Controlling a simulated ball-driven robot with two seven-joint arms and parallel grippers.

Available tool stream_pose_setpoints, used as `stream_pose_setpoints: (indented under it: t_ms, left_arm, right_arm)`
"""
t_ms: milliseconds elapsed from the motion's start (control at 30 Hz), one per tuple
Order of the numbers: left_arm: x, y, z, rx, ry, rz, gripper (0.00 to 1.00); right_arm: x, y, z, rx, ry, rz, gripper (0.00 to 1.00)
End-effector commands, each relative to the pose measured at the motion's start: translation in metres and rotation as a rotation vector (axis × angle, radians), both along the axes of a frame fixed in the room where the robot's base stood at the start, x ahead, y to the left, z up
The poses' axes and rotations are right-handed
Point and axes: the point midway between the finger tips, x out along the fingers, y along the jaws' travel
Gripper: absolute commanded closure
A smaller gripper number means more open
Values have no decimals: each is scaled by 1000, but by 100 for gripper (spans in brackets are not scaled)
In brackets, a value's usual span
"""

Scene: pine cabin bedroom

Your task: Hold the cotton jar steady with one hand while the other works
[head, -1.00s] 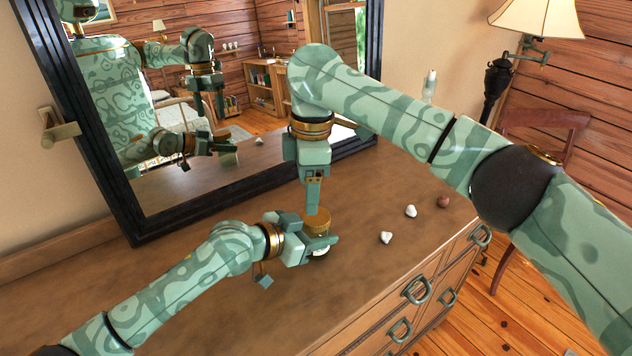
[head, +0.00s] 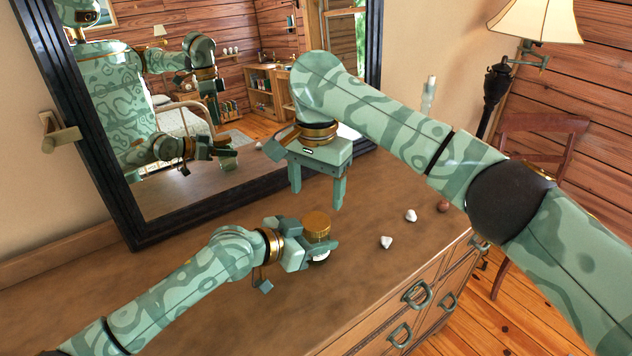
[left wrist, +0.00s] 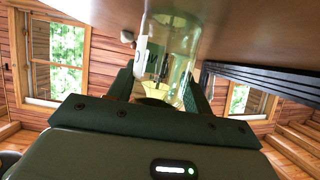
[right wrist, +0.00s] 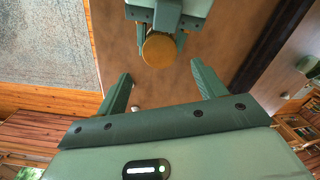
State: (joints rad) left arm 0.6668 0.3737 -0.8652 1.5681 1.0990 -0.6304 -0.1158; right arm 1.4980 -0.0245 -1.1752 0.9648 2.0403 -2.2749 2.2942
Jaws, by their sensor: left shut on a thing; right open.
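The cotton jar is clear glass and stands on the dresser top with its round golden-brown lid (head: 317,224) on it. My left gripper (head: 318,250) is shut around the jar from the left, below the lid. In the left wrist view the glass jar (left wrist: 172,50) sits between the two fingers. My right gripper (head: 322,192) is open and empty, above and beyond the jar with its fingers pointing down. In the right wrist view the lid (right wrist: 159,50) lies past the open fingertips, apart from them. The fingers hide much of the jar's body in the head view.
Two small white lumps (head: 411,215) and a brown one (head: 443,206) lie to the right of the jar. A black-framed mirror (head: 150,225) stands behind. The dresser top (head: 250,320) is bare in front, with its drawer edge on the right.

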Motion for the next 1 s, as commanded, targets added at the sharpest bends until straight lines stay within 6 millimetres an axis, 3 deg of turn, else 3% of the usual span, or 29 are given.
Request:
stream_pose_setpoints:
  t_ms: [200, 400, 767, 933, 1000]
  left_arm:
    - [0, 0, 0, 1, 1, 0, 100]
    - [0, 0, 0, 1, 1, 0, 100]
    - [0, 0, 0, 0, 0, 0, 100]
    - [0, 0, 0, 0, 0, 0, 100]
    - [0, 0, 0, 0, 0, 0, 100]
  right_arm:
    - [-1, 0, -38, 1, 5, -1, 30]
    - [-1, 0, -64, -1, 3, 0, 30]
    - [0, 0, -71, 0, 0, 1, 30]
    - [0, 0, -71, 1, 1, 1, 75]
    - [0, 0, -71, 1, 1, 2, 75]
